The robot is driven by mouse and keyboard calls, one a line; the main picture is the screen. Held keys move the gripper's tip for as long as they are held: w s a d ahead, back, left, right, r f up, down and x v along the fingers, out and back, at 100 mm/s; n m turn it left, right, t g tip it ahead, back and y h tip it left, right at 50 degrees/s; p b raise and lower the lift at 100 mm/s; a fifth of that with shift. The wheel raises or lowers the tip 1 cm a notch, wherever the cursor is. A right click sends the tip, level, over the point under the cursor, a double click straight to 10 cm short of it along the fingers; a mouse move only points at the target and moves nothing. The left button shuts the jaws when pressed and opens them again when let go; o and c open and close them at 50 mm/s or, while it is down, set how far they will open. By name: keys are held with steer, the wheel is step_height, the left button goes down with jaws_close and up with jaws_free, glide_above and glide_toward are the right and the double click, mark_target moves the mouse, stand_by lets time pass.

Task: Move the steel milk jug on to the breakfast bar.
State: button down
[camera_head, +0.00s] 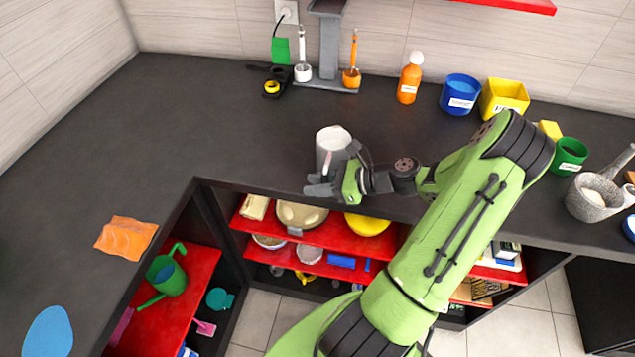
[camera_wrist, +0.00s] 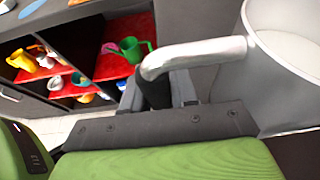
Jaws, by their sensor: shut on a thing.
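The steel milk jug (camera_head: 332,140) is a pale grey metal cylinder, upright at the front part of the dark counter. In the wrist view the jug (camera_wrist: 265,85) fills the right side, with its open rim at the top. My gripper (camera_head: 322,185) is at the jug's near side. In the wrist view my gripper (camera_wrist: 165,90) is shut on the jug's curved handle. I cannot tell whether the jug's base touches the counter. The dark counter (camera_head: 230,130) runs along the wall and turns toward the lower left; I cannot tell which part is the breakfast bar.
An orange bottle (camera_head: 409,78), a blue pot (camera_head: 460,93), a yellow pot (camera_head: 503,96) and a green pot (camera_head: 569,155) stand along the back right. A soldering stand (camera_head: 328,75) is behind the jug. An orange cloth (camera_head: 126,235) lies left. The left counter is mostly clear.

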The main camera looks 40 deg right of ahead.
steer(key=shift+f, duration=0.3)
steer(key=c, duration=0.8)
jaws_free()
steer(key=shift+f, duration=0.1)
steer(key=p+v, duration=0.3)
steer(key=v, duration=1.2)
steer(key=shift+s+d+p, duration=0.25)
steer(key=shift+s+p, duration=0.1)
steer(key=shift+p, duration=0.05)
